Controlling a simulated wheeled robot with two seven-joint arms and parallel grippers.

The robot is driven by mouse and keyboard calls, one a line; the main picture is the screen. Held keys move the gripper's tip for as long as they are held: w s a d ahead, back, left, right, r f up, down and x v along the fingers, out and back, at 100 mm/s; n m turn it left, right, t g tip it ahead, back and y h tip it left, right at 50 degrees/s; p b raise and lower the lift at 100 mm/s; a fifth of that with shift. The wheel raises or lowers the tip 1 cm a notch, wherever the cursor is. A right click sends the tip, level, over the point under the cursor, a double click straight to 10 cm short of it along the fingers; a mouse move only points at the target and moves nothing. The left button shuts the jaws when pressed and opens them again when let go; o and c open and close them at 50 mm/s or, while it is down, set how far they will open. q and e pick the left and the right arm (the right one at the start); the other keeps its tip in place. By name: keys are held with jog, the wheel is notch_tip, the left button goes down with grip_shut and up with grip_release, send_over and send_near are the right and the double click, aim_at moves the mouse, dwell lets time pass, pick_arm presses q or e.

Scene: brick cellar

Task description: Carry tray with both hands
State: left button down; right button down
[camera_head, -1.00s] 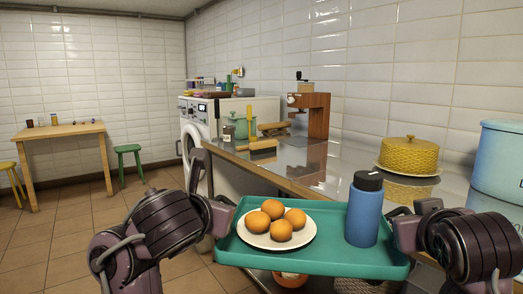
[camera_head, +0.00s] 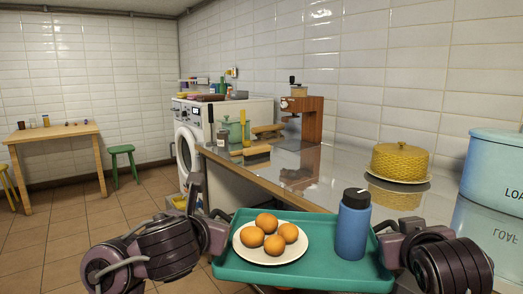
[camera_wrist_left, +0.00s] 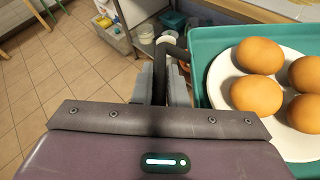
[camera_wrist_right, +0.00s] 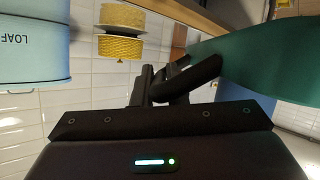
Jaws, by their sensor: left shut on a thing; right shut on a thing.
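The teal tray (camera_head: 318,273) is held up in front of me, beside the counter's edge. My left gripper (camera_head: 215,228) is shut on the tray's left handle, which also shows in the left wrist view (camera_wrist_left: 172,52). My right gripper (camera_head: 388,240) is shut on the tray's right handle, a dark bar in the right wrist view (camera_wrist_right: 190,78).
A shiny metal counter (camera_head: 330,190) runs along the right wall. It bears a yellow cake cover (camera_head: 400,161), a blue loaf bin (camera_head: 495,170) and a wooden grinder (camera_head: 305,117). A washing machine (camera_head: 186,150), green stool (camera_head: 123,165) and wooden table (camera_head: 55,132) stand farther back. Open floor lies left.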

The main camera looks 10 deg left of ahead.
aim_at(217, 211)
pick_arm(q)
jog(key=shift+w+r+p, duration=0.1)
jog(key=shift+w+p, duration=0.3)
jog(key=shift+p, duration=1.8)
pick_arm(e)
jog(key=shift+w+a+r, duration=0.1)
jog(key=shift+w, duration=0.3)
pick_arm(q)
jog(key=shift+w+d+p, duration=0.1)
jog(key=shift+d+p, duration=0.05)
jog(key=shift+p, duration=0.45)
pick_arm(e)
jog(key=shift+w, duration=0.1)
pick_arm(q)
jog(key=shift+p, duration=0.4)
jog(key=shift+w+p, duration=0.15)
jog(key=shift+p, duration=0.4)
pick_arm(e)
jog(key=shift+w, duration=0.15)
pick_arm(q)
jog(key=shift+p, duration=0.3)
